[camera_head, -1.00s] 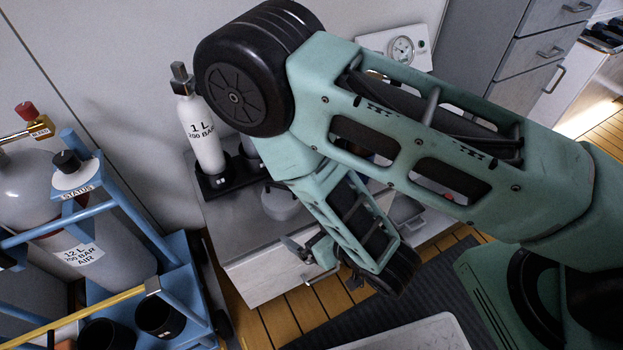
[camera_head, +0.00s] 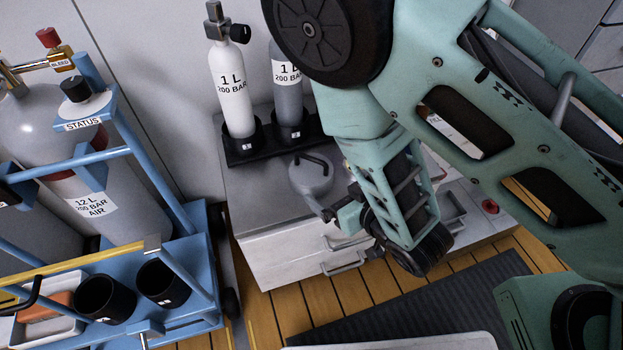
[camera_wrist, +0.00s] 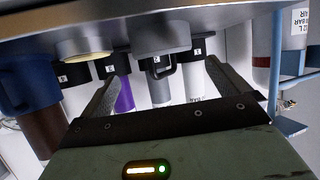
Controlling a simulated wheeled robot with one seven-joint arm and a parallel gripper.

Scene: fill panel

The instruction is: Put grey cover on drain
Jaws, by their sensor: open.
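The grey cover (camera_head: 309,180), a round disc with a black bar handle, lies on the grey counter (camera_head: 262,200) in front of the small cylinders. My gripper (camera_head: 322,208) is at its near side, partly hidden by my own arm. In the wrist view, which is upside down, my gripper (camera_wrist: 165,82) is open. The cover (camera_wrist: 158,32) and its handle show beyond and between the fingers, with nothing held. I cannot make out the drain for certain. A round, pale yellow-rimmed item (camera_wrist: 83,52) is beside the cover in the wrist view.
A black rack (camera_head: 250,152) with labelled cylinders stands behind the cover, against the wall. A blue cart (camera_head: 190,285) with large gas cylinders is at left. Drawers with handles (camera_head: 345,262) are below the counter front. A blue object (camera_wrist: 14,85) is at the wrist view's left.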

